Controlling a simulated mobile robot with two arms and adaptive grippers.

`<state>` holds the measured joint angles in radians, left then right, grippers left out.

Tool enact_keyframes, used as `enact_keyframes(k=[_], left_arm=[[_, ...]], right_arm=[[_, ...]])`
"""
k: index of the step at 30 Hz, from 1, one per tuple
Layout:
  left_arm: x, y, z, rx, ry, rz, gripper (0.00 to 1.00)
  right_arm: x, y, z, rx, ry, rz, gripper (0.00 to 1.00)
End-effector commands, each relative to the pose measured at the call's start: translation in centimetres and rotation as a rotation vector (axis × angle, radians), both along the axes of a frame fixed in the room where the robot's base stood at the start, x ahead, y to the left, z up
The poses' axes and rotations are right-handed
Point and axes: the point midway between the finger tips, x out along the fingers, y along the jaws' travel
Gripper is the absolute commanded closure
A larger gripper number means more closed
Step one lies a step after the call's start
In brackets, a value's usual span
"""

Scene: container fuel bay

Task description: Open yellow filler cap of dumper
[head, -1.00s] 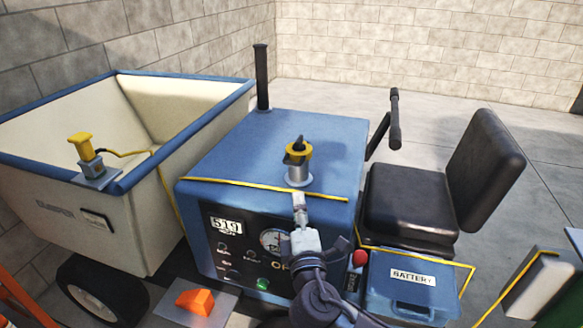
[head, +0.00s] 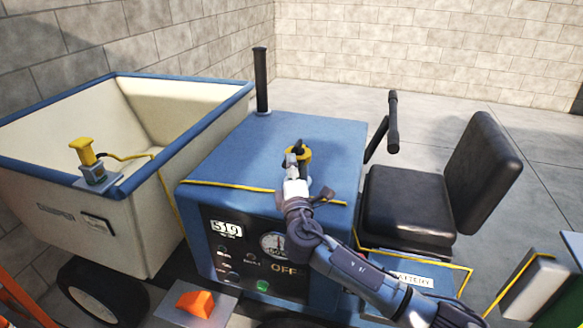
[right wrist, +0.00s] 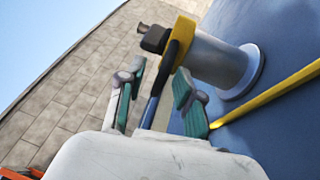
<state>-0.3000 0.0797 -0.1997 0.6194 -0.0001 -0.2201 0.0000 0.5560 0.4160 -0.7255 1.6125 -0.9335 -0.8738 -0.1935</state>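The yellow filler cap (head: 304,157) with a black handle sits on a short grey neck on top of the dumper's blue hood. In the right wrist view the yellow cap (right wrist: 181,43) is beyond the fingertips, at the upper right, with its black handle pointing left. My right gripper (head: 296,166) is at the near side of the cap and partly hides it and its neck. In the right wrist view the right gripper (right wrist: 157,88) has its green-padded fingers apart, with nothing clearly held between them. My left gripper is not in view.
A black exhaust pipe (head: 262,80) stands at the hood's back left. A yellow-handled fitting (head: 82,151) is on the skip rim. The black seat (head: 410,205) and steering lever (head: 392,120) are to the right. A yellow line (head: 230,187) runs along the hood's front edge.

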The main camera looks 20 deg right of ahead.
Motion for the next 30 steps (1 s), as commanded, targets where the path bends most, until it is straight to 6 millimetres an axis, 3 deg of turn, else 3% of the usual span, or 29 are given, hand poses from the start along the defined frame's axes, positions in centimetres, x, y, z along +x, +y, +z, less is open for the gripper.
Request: enact_keyframes(k=[6,13,25,30], left_arm=[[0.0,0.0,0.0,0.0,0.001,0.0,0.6],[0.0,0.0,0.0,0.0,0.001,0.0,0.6],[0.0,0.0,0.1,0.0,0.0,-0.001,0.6],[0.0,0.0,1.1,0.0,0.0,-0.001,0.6]], right_arm=[[0.0,0.0,0.0,0.0,0.0,0.0,0.65],[0.0,0.0,0.0,0.0,0.0,0.0,1.0],[0.0,0.0,0.2,0.002,-0.001,0.0,1.0],[0.0,0.0,0.7,0.012,0.014,0.0,1.0]])
